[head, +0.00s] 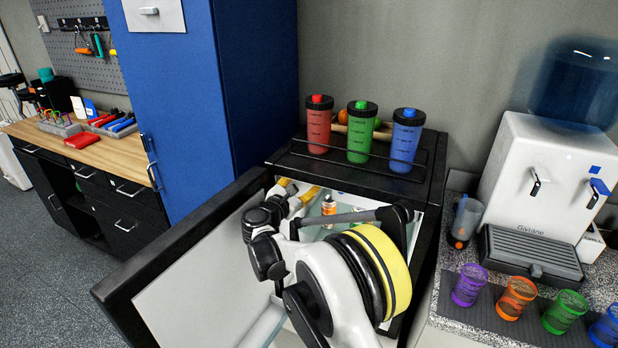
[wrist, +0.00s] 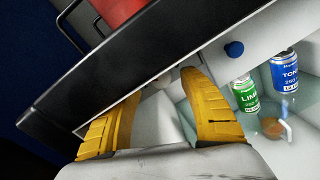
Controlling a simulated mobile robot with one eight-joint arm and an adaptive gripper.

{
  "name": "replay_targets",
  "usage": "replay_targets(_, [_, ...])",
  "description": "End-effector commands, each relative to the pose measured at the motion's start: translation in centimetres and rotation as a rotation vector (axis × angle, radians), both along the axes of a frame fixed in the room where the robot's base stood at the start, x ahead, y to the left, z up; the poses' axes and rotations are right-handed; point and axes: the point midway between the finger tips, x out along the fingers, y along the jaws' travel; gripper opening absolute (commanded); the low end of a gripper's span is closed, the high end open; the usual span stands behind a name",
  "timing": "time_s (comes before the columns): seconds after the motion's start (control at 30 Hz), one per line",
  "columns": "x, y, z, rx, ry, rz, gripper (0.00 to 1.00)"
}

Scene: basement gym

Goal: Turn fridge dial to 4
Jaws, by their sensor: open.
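The small black fridge (head: 435,205) stands with its door (head: 190,262) open to the left. My gripper (head: 297,188) reaches into its upper opening; the arm covers much of the interior. In the wrist view my gripper (wrist: 162,82) has its two yellow fingers apart, just under the fridge's black top edge. A small pale round part (wrist: 164,77) shows between the fingertips; it may be the dial, but no numbers are readable. A blue round knob (wrist: 234,48) sits on the pale inner wall, right of the right finger and apart from it. I cannot tell whether the fingers touch anything.
A green can (wrist: 244,92) and a blue can (wrist: 286,68) stand inside the fridge. Red (head: 319,128), green (head: 361,135) and blue (head: 404,142) shakers stand on top behind a rail. A white water dispenser (head: 548,165) is at right; a blue cabinet (head: 175,90) stands behind the door.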

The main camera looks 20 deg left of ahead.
Motion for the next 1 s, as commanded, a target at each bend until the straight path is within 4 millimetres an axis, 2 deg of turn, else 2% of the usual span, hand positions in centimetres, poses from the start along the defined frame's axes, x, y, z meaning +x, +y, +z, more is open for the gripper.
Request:
replay_targets(0.2, [-5.0, 0.8, 0.2, 0.000, 0.000, 0.003, 0.51])
replay_targets(0.43, [-9.0, 1.4, 0.4, 0.000, 0.000, 0.002, 0.51])
replay_targets(0.6, [-10.1, 1.5, 0.4, 0.000, 0.000, 0.002, 0.51])
replay_targets(1.0, [-10.1, 1.4, 0.4, -0.007, 0.001, 0.006, 0.51])
